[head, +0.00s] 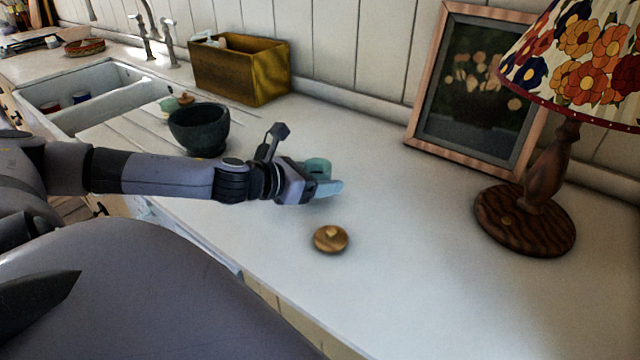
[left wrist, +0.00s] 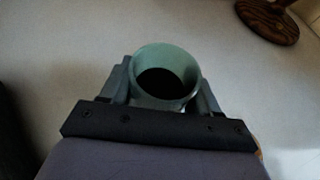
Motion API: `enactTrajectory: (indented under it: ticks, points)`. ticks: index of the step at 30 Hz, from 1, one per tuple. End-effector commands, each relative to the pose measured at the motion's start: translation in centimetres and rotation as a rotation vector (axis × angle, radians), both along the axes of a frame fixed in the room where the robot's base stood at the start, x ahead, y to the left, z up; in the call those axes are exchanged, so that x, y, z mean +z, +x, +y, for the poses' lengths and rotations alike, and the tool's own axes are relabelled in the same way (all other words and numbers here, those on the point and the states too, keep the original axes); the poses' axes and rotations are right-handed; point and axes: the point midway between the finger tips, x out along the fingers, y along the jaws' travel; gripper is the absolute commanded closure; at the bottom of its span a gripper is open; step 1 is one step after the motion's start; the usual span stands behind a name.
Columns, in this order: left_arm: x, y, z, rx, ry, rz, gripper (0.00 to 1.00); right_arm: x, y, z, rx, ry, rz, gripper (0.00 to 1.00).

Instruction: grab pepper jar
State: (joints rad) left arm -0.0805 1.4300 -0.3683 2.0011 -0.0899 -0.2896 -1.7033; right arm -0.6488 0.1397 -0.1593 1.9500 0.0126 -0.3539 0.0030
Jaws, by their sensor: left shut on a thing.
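A small teal jar (head: 319,165), which I take for the pepper jar, stands upright on the white counter. Its open top and dark inside show in the left wrist view (left wrist: 166,62). My left gripper (head: 325,183) is shut on the jar, with one finger on each side of it in the left wrist view (left wrist: 165,85). The gripper hides part of the jar in the head view. A round wooden lid (head: 330,239) with a small pale knob lies on the counter, apart from the jar and nearer to me. My right gripper is not in view.
A dark bowl (head: 199,130) stands left of the jar, behind my left arm. A yellow-brown box (head: 240,70) is at the wall. A lamp (head: 525,215) and a framed picture (head: 470,95) stand at the right. The sink (head: 95,92) is at the left. The front right counter is clear.

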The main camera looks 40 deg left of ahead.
Motion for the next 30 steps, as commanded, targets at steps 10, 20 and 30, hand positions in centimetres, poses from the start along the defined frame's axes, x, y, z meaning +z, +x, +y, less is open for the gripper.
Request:
enactTrajectory:
  ticks: [10,20,30]
  points:
    - [6.4,0.1,0.0,-0.002,0.006,-0.004,0.72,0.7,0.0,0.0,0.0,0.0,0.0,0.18]
    - [12.4,0.0,0.0,0.0,0.006,-0.003,0.72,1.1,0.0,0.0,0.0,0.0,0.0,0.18]
    - [16.9,0.0,0.0,0.001,0.002,-0.002,0.72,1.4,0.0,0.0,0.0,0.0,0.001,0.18]
